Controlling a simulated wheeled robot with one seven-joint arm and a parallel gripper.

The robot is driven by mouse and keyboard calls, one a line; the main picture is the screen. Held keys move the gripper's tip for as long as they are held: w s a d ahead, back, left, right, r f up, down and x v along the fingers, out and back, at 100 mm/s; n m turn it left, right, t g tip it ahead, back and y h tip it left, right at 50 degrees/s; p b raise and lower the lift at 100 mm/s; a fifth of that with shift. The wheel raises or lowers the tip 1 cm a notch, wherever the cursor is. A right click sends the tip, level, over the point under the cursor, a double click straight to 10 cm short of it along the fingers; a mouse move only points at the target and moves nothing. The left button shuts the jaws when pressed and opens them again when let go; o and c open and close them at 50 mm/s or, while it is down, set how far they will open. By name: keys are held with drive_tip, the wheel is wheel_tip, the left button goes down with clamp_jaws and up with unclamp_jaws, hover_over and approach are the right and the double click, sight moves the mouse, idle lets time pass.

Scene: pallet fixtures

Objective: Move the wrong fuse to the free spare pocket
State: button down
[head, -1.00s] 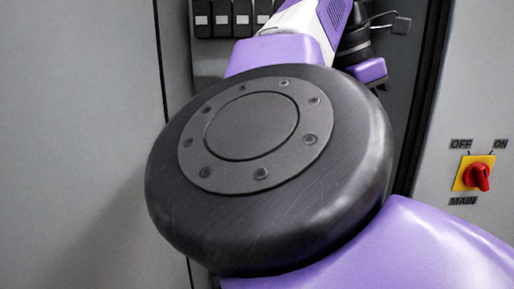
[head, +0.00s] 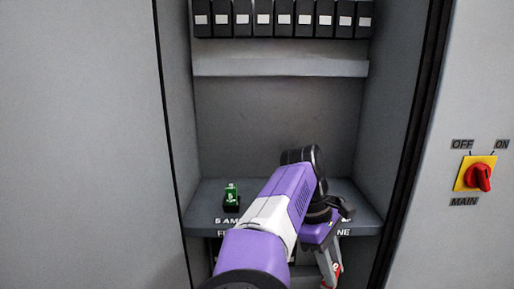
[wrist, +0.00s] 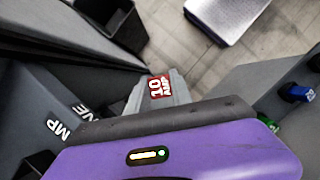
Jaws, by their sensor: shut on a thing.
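My gripper (head: 329,268) is low in front of the cabinet shelf, at its right side, and is shut on a red fuse. The fuse (wrist: 160,87) shows a white "10 AMP" label in the wrist view, just beyond my purple gripper body. In the head view only a small part of the red fuse (head: 336,269) shows. A green fuse (head: 231,195) stands upright in a black holder at the left of the shelf. The wrist view shows a blue fuse (wrist: 298,92) and a bit of green (wrist: 268,123) at its right edge. No free spare pocket can be made out for certain.
The shelf (head: 203,205) carries white lettering, partly hidden by my arm. A row of black breakers (head: 284,18) runs above. The red main switch (head: 479,177) is on the right panel. The wrist view shows a dark open box (wrist: 112,22) and a pale block (wrist: 228,14).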

drive_tip(key=s+d+f+m+y, duration=0.1)
drive_tip(key=s+f+m, duration=0.4)
drive_tip(key=f, duration=0.8)
drive_tip(key=s+d+f+m+g+y, duration=0.1)
drive_tip(key=s+f+m, duration=0.4)
drive_tip(key=s+f, duration=0.5)
wheel_tip(320, 180, down, 4)
drive_tip(key=shift+s+d+r+g+y, duration=0.15)
drive_tip(key=shift+s+d+g+y, duration=0.2)
drive_tip(key=shift+d+y, duration=0.4)
drive_tip(key=shift+w+a+r, duration=0.1)
